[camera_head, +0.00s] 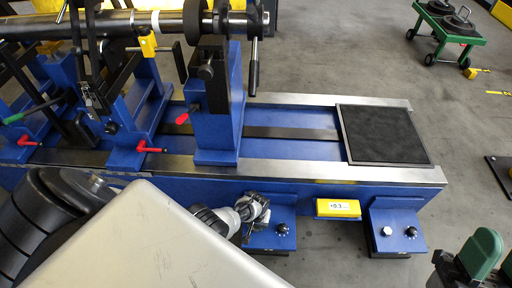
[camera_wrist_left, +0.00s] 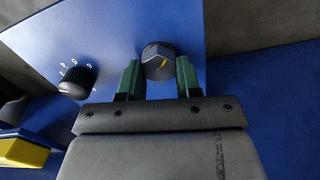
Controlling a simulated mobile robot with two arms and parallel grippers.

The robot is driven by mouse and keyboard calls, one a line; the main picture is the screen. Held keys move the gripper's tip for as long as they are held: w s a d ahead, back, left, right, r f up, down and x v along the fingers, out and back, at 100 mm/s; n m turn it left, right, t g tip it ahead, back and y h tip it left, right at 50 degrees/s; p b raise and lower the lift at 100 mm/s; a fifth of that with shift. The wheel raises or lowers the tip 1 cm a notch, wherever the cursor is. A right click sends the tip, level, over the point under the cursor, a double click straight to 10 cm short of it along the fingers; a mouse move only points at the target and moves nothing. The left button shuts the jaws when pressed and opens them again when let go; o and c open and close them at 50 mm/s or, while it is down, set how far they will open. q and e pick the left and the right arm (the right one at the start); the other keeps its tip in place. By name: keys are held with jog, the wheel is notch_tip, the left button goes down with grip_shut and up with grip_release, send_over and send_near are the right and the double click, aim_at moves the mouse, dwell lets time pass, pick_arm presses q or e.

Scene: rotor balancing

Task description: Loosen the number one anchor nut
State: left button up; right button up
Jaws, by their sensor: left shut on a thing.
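In the head view, my left gripper (camera_head: 252,208) is at the left foot (camera_head: 270,240) of the blue bed, hiding the nut there. The foot's number is not readable. A black dial knob (camera_wrist_left: 77,83) with white figures sits beside the nut. My right gripper (camera_head: 490,258) is partly visible at the bottom right, with green fingers, cut by the edge.
A yellow readout (camera_head: 338,208) showing about +0.3 hangs between the feet. A second foot (camera_head: 397,215) to the right carries another nut (camera_head: 387,231) and dial. A black mat (camera_head: 383,135) lies on the bed's right end. A green cart (camera_head: 447,35) stands behind on open floor.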

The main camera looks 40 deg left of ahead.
pick_arm(q)
jog(key=o, duration=0.9)
jog(key=shift+o, duration=0.2)
